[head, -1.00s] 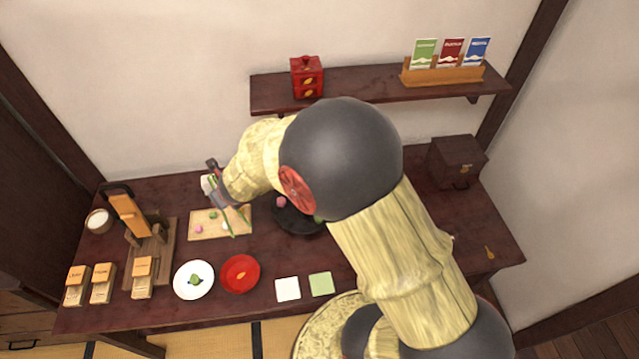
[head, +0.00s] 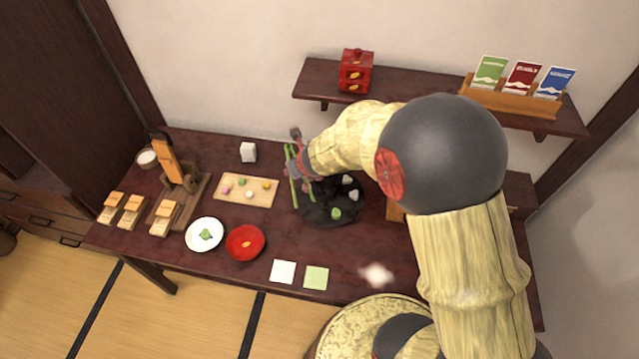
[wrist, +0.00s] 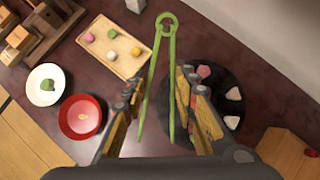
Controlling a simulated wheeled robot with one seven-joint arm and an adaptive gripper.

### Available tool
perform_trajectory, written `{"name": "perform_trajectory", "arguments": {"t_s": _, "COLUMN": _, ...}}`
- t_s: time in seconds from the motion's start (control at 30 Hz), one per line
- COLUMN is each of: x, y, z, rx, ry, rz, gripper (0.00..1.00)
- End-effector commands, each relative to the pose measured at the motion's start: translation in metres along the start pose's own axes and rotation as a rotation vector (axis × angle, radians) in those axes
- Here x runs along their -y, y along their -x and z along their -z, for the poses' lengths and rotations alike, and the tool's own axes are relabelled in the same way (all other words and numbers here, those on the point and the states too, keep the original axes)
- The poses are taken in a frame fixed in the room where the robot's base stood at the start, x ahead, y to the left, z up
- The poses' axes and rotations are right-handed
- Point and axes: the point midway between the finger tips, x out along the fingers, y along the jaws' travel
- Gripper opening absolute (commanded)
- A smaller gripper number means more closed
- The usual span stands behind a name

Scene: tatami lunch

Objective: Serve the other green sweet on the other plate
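My gripper (head: 303,168) is over the left part of the black round tray. Another green sweet (head: 205,235) is on the white plate (head: 190,242). The red plate (head: 232,252), right of the white plate, shows only a small orange mark at its middle.
Pink, white and yellow sweets share the board. The black tray (head: 315,214) holds several triangular pieces, one green (head: 336,213). A white block (head: 248,152) stands behind the board. A wooden stand (head: 180,190) is at the left. White and green squares (head: 283,271) lie in front.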

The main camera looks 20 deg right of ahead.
Motion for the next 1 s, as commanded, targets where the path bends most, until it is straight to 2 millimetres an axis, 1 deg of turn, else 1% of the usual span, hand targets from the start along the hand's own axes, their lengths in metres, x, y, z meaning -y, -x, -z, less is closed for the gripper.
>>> {"name": "perform_trajectory", "arguments": {"t_s": 0.07, "x": 0.004, "y": -0.001, "z": -0.005, "rx": 0.001, "ry": 0.075, "rz": -0.052, "gripper": 0.26}}
{"name": "perform_trajectory", "arguments": {"t_s": 0.17, "x": 0.007, "y": -0.003, "z": -0.009, "rx": 0.009, "ry": 0.239, "rz": -0.166, "gripper": 0.26}}
{"name": "perform_trajectory", "arguments": {"t_s": 0.27, "x": 0.009, "y": -0.002, "z": -0.005, "rx": 0.023, "ry": 0.443, "rz": -0.308, "gripper": 0.26}}
{"name": "perform_trajectory", "arguments": {"t_s": 0.37, "x": 0.012, "y": 0.004, "z": 0.008, "rx": 0.039, "ry": 0.638, "rz": -0.445, "gripper": 0.26}}
{"name": "perform_trajectory", "arguments": {"t_s": 0.5, "x": 0.019, "y": 0.021, "z": 0.033, "rx": 0.066, "ry": 0.889, "rz": -0.619, "gripper": 0.26}}
{"name": "perform_trajectory", "arguments": {"t_s": 0.6, "x": 0.026, "y": 0.035, "z": 0.051, "rx": 0.084, "ry": 1.028, "rz": -0.717, "gripper": 0.26}}
{"name": "perform_trajectory", "arguments": {"t_s": 0.7, "x": 0.029, "y": 0.044, "z": 0.064, "rx": 0.096, "ry": 1.111, "rz": -0.774, "gripper": 0.26}}
{"name": "perform_trajectory", "arguments": {"t_s": 0.77, "x": 0.031, "y": 0.047, "z": 0.069, "rx": 0.099, "ry": 1.137, "rz": -0.791, "gripper": 0.26}}
{"name": "perform_trajectory", "arguments": {"t_s": 1.0, "x": 0.031, "y": 0.048, "z": 0.071, "rx": 0.101, "ry": 1.152, "rz": -0.801, "gripper": 0.26}}
